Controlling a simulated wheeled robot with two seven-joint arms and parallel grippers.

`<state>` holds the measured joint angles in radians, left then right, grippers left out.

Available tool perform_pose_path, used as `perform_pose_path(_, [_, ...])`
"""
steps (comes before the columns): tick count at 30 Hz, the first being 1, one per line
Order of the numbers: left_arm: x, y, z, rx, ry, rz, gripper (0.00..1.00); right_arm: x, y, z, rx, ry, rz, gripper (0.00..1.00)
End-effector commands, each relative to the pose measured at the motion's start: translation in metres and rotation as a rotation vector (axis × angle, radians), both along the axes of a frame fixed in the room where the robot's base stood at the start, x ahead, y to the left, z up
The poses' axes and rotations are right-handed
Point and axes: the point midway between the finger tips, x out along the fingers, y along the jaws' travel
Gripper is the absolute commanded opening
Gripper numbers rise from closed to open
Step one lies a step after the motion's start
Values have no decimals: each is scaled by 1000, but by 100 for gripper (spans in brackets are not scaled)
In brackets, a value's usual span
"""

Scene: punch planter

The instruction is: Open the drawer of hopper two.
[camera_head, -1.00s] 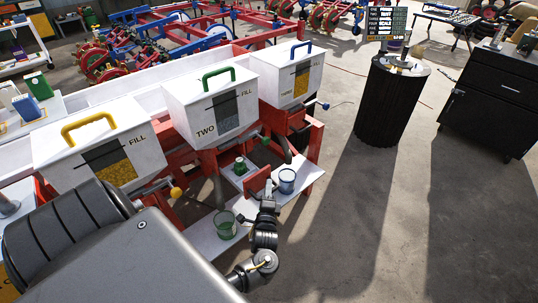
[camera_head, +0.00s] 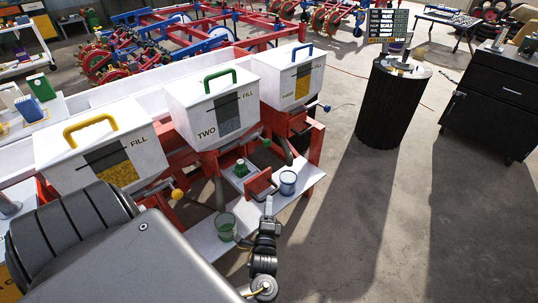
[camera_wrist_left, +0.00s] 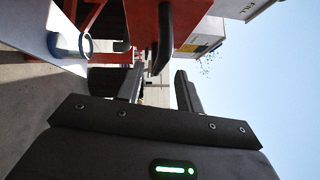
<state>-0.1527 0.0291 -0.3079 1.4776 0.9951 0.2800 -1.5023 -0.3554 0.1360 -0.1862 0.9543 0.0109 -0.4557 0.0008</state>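Hopper two (camera_head: 205,118) is a white box with a green lid handle and "TWO" on its front, in the middle of the head view. Below it is a red drawer front (camera_head: 258,183), partly hidden by my gripper. My left gripper (camera_head: 268,205) is just in front of it. In the left wrist view, the fingers (camera_wrist_left: 158,88) are spread with an empty gap. A dark curved handle (camera_wrist_left: 162,52) on a red panel (camera_wrist_left: 146,18) lies just beyond and between the fingertips. I cannot tell whether they touch it. My right gripper is not in view.
A blue cup (camera_head: 288,183) stands just right of the drawer, and a green cup (camera_head: 226,226) stands at lower left on the white shelf (camera_head: 200,240). A small green object (camera_head: 241,169) sits behind. Hoppers with yellow (camera_head: 60,160) and blue (camera_head: 285,75) handles flank hopper two.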

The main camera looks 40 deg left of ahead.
Motion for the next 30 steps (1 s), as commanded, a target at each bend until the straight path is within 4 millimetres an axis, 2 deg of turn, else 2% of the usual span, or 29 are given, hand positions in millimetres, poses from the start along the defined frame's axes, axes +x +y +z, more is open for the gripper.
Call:
perform_pose_path(3, [-17,-13,-3,-1,2,-1,36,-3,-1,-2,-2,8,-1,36])
perform_pose_path(9, [-31,-24,-5,0,0,0,36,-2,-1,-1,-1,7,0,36])
perform_pose_path(22, [-33,-25,-5,0,0,0,36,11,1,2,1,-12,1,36])
perform_pose_path(26, [-33,-25,-5,0,0,-1,36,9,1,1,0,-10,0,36])
perform_pose_path(30, [-33,-25,-5,0,0,-1,36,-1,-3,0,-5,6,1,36])
